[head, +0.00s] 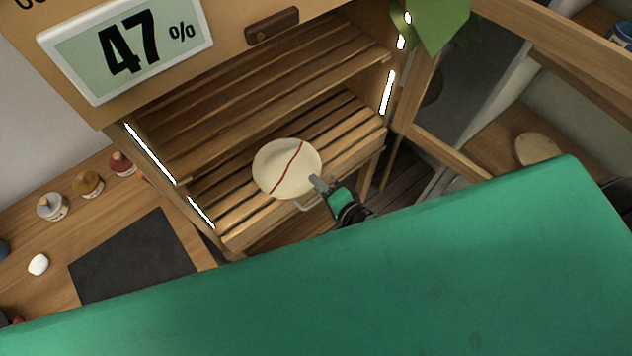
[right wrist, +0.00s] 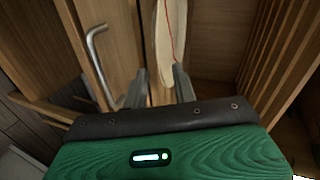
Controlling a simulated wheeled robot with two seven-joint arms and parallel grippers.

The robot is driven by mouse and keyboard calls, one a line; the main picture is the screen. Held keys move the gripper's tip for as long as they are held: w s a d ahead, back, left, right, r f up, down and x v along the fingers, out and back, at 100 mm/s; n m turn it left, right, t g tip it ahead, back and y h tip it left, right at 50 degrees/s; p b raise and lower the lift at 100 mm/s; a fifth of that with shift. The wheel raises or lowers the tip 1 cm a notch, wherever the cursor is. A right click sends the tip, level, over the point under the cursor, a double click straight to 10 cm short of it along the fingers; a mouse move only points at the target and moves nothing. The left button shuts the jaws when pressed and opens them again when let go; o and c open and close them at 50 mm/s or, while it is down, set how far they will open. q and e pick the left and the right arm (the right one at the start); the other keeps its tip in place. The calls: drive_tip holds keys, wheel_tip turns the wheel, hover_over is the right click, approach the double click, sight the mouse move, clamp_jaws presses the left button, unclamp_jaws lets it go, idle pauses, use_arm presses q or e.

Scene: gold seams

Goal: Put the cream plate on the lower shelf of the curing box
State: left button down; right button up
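The cream plate (head: 287,168) is round with a red seam across its face. In the head view it lies about level in front of the lower shelf's opening and overlaps the shelf's front rail. My right gripper (head: 318,184) is at its near right rim. In the right wrist view the plate (right wrist: 172,35) runs between the two fingers (right wrist: 161,80), which appear shut on its rim. The lower shelf (head: 238,203) of the curing box has wooden slats. I cannot tell whether the plate touches it. My left gripper is not in view.
The slatted upper shelf (head: 255,98) is close above the plate. A metal handle (head: 309,204) shows below the plate and in the right wrist view (right wrist: 93,50). Jars (head: 88,184) and a dark mat (head: 133,258) are at left. A large green surface covers the foreground.

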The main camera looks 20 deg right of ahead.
drive_tip(key=b+v, duration=0.1)
drive_tip(key=v, duration=0.9)
drive_tip(key=shift+b, duration=0.4)
